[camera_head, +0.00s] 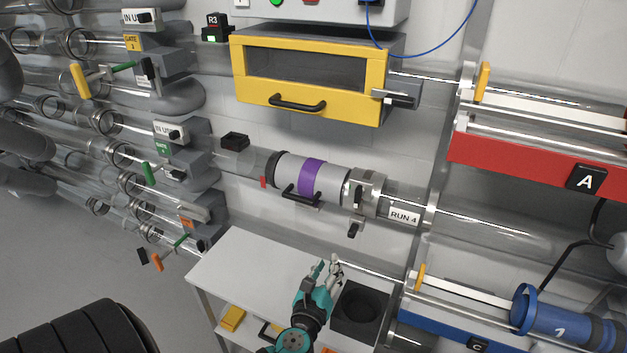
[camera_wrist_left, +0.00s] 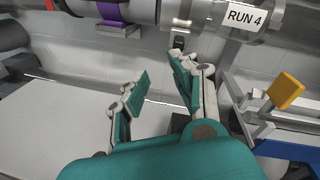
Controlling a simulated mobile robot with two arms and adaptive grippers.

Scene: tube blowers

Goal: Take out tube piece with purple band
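The tube piece with the purple band (camera_head: 312,176) sits in the clear tube line on the wall, left of the RUN 4 label. It is a grey cylinder with a black handle (camera_head: 300,195) on its lower front. A metal clamp with a latch (camera_head: 366,195) stands at its right end. The band shows at the top left of the left wrist view (camera_wrist_left: 112,12). My left gripper (camera_head: 329,264) is below the tube piece and the clamp, above the white table. Its fingers (camera_wrist_left: 160,85) are apart, with nothing between them. My right gripper is not in view.
The white table (camera_head: 235,262) stands below, with a dark round opening (camera_head: 362,305) at its right. A yellow-framed box (camera_head: 300,107) hangs above the tube piece. Red rack A (camera_head: 530,165) and a blue rack (camera_head: 450,325) are at the right. Gate levers (camera_head: 150,173) are at the left.

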